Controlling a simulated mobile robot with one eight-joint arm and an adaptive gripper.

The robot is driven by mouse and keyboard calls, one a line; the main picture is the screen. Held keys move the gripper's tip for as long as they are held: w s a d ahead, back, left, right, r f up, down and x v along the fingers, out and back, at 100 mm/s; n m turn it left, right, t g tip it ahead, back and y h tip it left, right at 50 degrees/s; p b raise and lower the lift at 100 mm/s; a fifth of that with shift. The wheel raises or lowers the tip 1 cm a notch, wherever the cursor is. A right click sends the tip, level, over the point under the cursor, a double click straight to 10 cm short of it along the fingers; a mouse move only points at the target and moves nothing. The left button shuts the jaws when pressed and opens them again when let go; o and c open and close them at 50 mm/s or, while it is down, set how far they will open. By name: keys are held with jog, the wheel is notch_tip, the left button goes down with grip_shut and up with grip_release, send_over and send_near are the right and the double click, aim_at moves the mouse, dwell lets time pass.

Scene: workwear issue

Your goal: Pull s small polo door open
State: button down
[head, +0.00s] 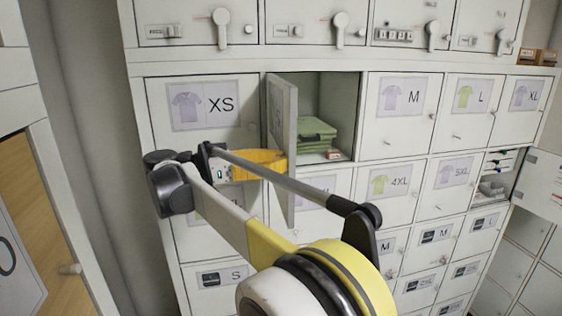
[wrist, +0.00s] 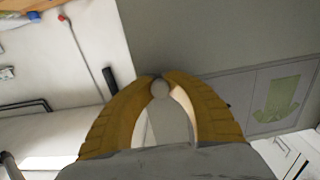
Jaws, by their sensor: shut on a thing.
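The small polo door (head: 283,130) is the grey-white locker door between the XS and M doors. It stands swung out at a wide angle, with its front face turned left. Its compartment (head: 343,105) is open and shows folded green shirts (head: 312,135) inside. My gripper (head: 280,163) reaches the door's front face from the left. In the wrist view, my gripper's yellow fingers (wrist: 160,78) are shut on the round knob (wrist: 160,89). A label with a green shirt (wrist: 283,95) shows on the door face there. In the head view the knob is hidden.
The XS door (head: 212,128) is closed to the left, and the M door (head: 402,112) is closed to the right. Several closed lockers lie below. Another locker door (head: 542,185) stands open at the far right. A wooden-panelled cabinet (head: 20,210) stands at the left.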

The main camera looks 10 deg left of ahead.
aim_at(286, 114)
jog(key=c, duration=1.6)
grip_release()
jog(key=shift+w+r, duration=0.15)
jog(key=shift+r, duration=0.1)
jog(key=shift+d, duration=0.1)
notch_tip(286, 114, up, 10)
